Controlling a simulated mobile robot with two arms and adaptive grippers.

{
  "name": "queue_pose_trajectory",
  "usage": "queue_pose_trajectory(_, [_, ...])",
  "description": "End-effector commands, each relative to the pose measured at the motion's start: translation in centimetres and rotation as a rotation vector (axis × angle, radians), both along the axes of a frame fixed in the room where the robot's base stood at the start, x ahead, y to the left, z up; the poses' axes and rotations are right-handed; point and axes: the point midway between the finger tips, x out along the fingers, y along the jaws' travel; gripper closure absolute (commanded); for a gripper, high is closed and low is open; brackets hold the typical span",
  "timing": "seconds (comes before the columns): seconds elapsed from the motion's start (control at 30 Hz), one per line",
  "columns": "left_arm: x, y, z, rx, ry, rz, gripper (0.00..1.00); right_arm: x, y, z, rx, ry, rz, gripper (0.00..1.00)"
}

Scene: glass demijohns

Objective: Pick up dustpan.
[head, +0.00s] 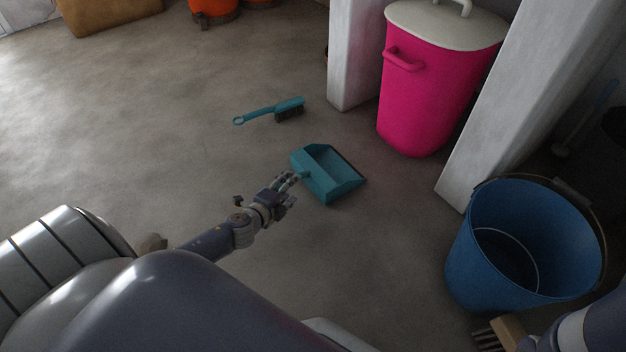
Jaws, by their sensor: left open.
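A teal dustpan (328,177) lies on the concrete floor near the middle of the head view, its wide mouth toward the right. Its short handle is at its left side, partly covered by my left gripper. My left gripper (291,179) is open at the handle end, with its fingers pointing at the pan. I cannot tell whether the fingers touch the handle.
A teal hand brush (290,109) lies behind the dustpan. A pink bin (425,105) with a white lid stands between two pale pillars (353,60).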

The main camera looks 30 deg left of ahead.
Motion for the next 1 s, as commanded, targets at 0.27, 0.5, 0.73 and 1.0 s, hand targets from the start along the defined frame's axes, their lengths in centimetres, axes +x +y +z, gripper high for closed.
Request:
queue_pose_trajectory(0.27, [2.6,0.3,-1.4,-0.001,0.001,0.001,0.47,0.1,0.0,-1.6,0.0,0.002,0.0,0.55])
queue_pose_trajectory(0.5, [4.4,0.4,-2.3,0.002,-0.002,-0.001,0.47,0.1,0.0,-3.4,0.0,0.002,0.0,0.55])
queue_pose_trajectory(0.73, [6.9,0.5,-3.3,0.0,0.0,0.001,0.47,0.1,0.0,-5.3,0.0,0.002,0.0,0.55])
queue_pose_trajectory(1.0, [7.5,0.5,-3.4,-0.002,0.002,0.002,0.47,0.1,0.0,-5.5,0.0,0.002,0.0,0.55])
